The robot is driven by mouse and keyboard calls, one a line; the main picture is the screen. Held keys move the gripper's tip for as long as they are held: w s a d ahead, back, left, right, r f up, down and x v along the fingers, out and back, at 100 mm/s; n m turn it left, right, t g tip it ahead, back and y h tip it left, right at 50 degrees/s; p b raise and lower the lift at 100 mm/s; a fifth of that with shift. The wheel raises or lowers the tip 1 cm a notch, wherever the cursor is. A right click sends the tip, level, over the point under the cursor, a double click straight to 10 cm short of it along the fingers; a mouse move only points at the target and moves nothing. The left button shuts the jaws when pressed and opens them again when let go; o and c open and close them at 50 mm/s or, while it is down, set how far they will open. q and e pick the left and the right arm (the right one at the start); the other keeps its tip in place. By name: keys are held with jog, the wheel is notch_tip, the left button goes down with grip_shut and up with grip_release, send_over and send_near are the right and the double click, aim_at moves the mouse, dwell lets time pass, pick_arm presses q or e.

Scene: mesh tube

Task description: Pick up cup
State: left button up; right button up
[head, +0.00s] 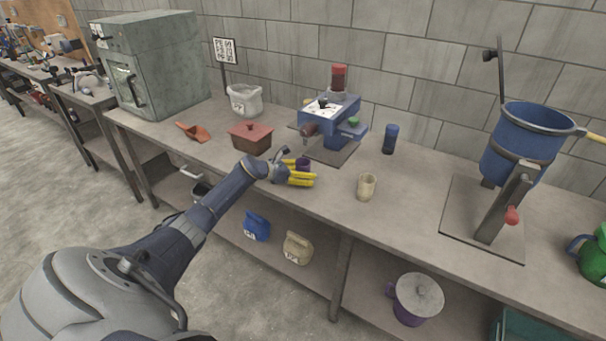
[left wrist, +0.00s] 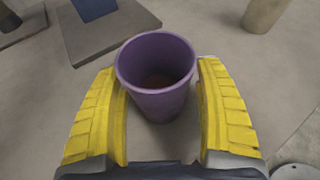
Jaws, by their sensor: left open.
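A purple cup (left wrist: 156,78) stands upright on the bench in the left wrist view, with its open mouth up and something brownish at its bottom. My left gripper (left wrist: 160,100) is open, with one yellow finger on each side of the cup. The near part of the cup lies between the fingertips, with a narrow gap at the right; at the left I cannot tell if the finger touches. In the head view the purple cup (head: 303,164) shows partly hidden behind the yellow fingers of my left gripper (head: 302,173). My right gripper is not in view.
A cream cup (head: 366,187) stands to the right on the bench (head: 410,215). A blue machine (head: 330,117) on a dark plate stands behind the cup. A dark blue cup (head: 390,139) and a brown lidded box (head: 251,138) are also near. A large blue hopper (head: 522,145) stands far right.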

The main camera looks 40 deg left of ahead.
pick_arm(q)
jog(key=shift+w, duration=0.1)
jog(key=shift+c, duration=0.2)
jog(key=c, duration=1.3)
